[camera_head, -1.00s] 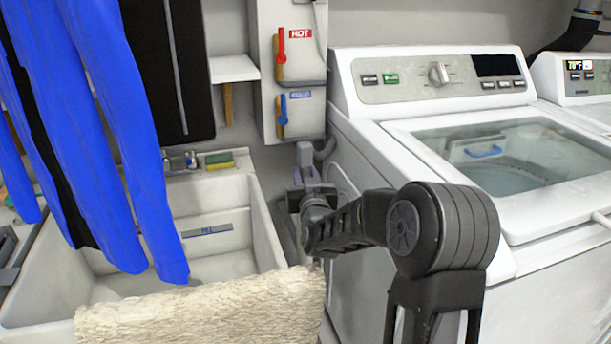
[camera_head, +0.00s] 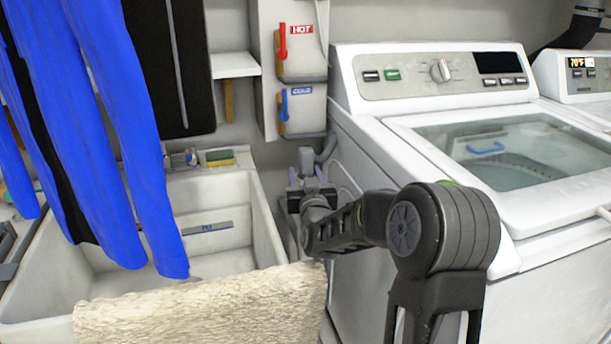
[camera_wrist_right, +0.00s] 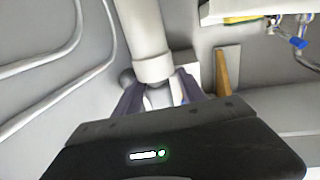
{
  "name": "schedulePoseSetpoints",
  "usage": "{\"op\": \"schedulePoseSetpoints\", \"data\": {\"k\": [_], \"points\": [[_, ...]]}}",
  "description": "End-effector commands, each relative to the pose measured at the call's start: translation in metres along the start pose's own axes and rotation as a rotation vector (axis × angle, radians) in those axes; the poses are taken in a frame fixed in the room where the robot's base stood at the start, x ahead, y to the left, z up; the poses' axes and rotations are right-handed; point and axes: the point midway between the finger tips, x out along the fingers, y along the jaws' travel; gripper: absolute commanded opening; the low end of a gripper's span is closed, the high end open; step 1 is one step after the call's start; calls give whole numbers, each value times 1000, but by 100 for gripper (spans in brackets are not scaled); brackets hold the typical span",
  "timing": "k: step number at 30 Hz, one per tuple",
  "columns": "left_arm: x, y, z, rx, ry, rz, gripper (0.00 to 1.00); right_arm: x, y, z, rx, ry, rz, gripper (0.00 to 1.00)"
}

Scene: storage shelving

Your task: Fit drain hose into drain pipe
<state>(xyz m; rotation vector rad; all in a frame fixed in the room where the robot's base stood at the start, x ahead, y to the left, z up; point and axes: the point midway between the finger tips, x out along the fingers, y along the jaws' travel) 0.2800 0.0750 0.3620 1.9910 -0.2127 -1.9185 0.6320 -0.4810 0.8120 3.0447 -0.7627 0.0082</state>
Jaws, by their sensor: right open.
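In the right wrist view, a pale tube with a wider collar (camera_wrist_right: 152,68) comes down from the top. My open right gripper (camera_wrist_right: 160,96) has its dark fingers on either side of the tube's lower end; I cannot tell whether they touch it. I cannot clearly separate hose from drain pipe there. My left gripper is not in view.
A white washer (camera_head: 350,250) stands close to the right of my right arm. A utility sink (camera_head: 265,225) lies to the left, with a beige towel (camera_head: 200,310) in front. Blue cloth (camera_head: 110,130) hangs at the left. The valve box (camera_head: 263,60) is above the gripper.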

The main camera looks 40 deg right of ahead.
Motion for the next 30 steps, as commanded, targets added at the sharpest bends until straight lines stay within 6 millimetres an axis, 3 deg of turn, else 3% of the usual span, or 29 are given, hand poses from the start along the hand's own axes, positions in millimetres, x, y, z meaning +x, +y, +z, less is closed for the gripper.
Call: {"op": "schedulePoseSetpoints", "data": {"k": [11, 24, 30], "points": [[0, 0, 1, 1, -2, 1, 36, -5, 5, 7, 1, -15, 9, 53], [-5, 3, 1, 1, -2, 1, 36, -68, 1, 0, 1, -4, 3, 53], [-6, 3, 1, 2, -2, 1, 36, -79, 0, 0, 0, 0, 1, 53]]}}
